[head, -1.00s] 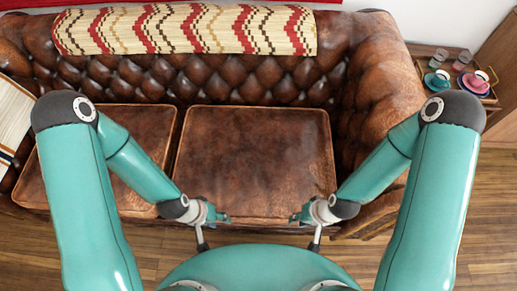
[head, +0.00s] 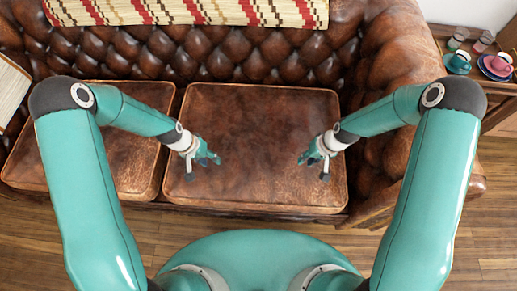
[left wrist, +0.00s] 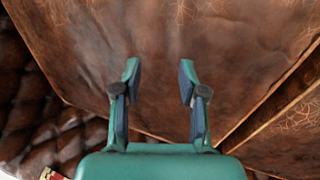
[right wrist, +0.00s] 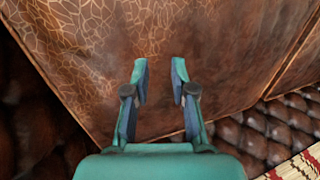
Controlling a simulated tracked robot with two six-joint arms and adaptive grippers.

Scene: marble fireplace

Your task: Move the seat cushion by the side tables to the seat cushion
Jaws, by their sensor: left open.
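Two brown leather seat cushions lie on a tufted sofa. The right seat cushion (head: 255,120), the one closer to the side table, is flat in its place; the left seat cushion (head: 135,165) lies beside it across a narrow gap. My left gripper (head: 208,163) is over the right cushion's left part, open and empty. My right gripper (head: 312,168) is over its right part, fingers apart and empty. Both wrist views show cushion leather beyond the fingers, in the left wrist view (left wrist: 160,30) and the right wrist view (right wrist: 190,40). I cannot tell whether the fingertips touch it.
The tufted sofa back (head: 230,55) carries a striped woven throw (head: 190,10). The sofa's right arm (head: 395,60) rises beside the right cushion. A wooden side table (head: 500,105) at the right holds cups and glasses. Bare wooden floor (head: 170,235) lies in front.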

